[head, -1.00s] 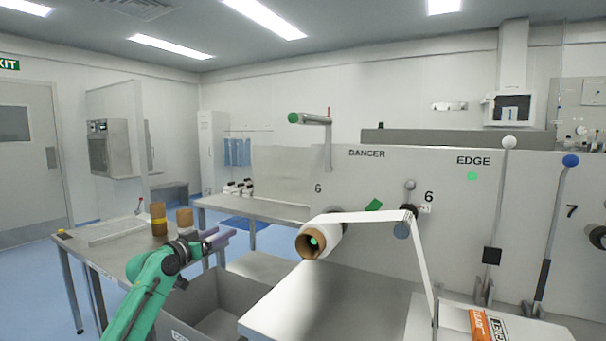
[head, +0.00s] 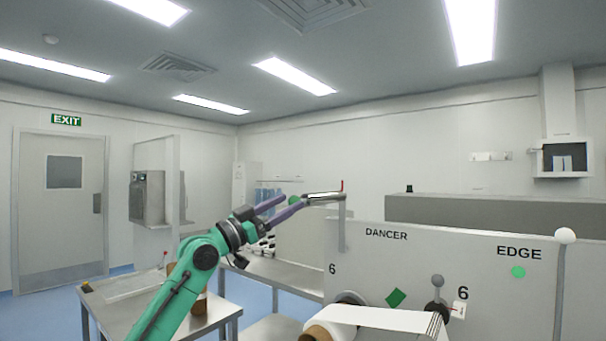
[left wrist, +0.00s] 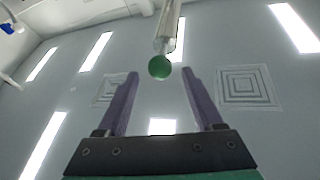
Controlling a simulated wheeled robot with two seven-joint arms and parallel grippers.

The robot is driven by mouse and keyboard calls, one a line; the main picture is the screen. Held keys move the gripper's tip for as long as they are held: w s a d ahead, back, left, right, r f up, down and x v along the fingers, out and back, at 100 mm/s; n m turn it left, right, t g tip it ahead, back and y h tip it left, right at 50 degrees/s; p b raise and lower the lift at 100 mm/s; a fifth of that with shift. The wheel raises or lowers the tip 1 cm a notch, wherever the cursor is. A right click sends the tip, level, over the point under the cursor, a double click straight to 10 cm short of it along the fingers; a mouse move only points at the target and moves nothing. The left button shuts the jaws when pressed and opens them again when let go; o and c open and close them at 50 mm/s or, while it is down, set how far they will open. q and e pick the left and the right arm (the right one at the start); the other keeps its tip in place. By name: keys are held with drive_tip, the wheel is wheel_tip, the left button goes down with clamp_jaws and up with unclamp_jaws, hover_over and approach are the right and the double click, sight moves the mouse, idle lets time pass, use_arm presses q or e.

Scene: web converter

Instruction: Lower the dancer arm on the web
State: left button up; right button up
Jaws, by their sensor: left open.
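The dancer arm (head: 342,225) is raised. Its grey bar stands upright on the panel by the DANCER label, with a red tip on top. Its metal roller (head: 325,196) points left to a green end (head: 294,200). My left gripper (head: 293,203) is open, with purple fingers at the roller's green end. In the left wrist view the green end (left wrist: 160,67) lies between the fingertips (left wrist: 161,72), apart from both, with the roller (left wrist: 167,30) leading away. The white web (head: 380,318) runs across the bottom of the head view. My right gripper is not in view.
A roll with a brown core (head: 316,334) sits below the dancer arm. A steel table (head: 130,310) stands lower left. Air above the roller is clear.

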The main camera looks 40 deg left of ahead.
sight(299, 198)
use_arm(q)
drive_tip(key=p+x, duration=0.3)
drive_tip(key=x, duration=0.3)
drive_tip(key=shift+w+a+f, duration=0.1)
drive_tip(key=shift+w, duration=0.1)
drive_tip(key=shift+s+f, duration=0.1)
drive_tip(key=shift+c, duration=0.5)
clamp_jaws()
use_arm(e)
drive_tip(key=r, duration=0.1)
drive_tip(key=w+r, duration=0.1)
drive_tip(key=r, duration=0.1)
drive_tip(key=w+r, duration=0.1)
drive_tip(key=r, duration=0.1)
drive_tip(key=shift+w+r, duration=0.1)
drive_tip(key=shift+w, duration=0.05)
use_arm(q)
drive_tip(key=shift+w+f, duration=0.2)
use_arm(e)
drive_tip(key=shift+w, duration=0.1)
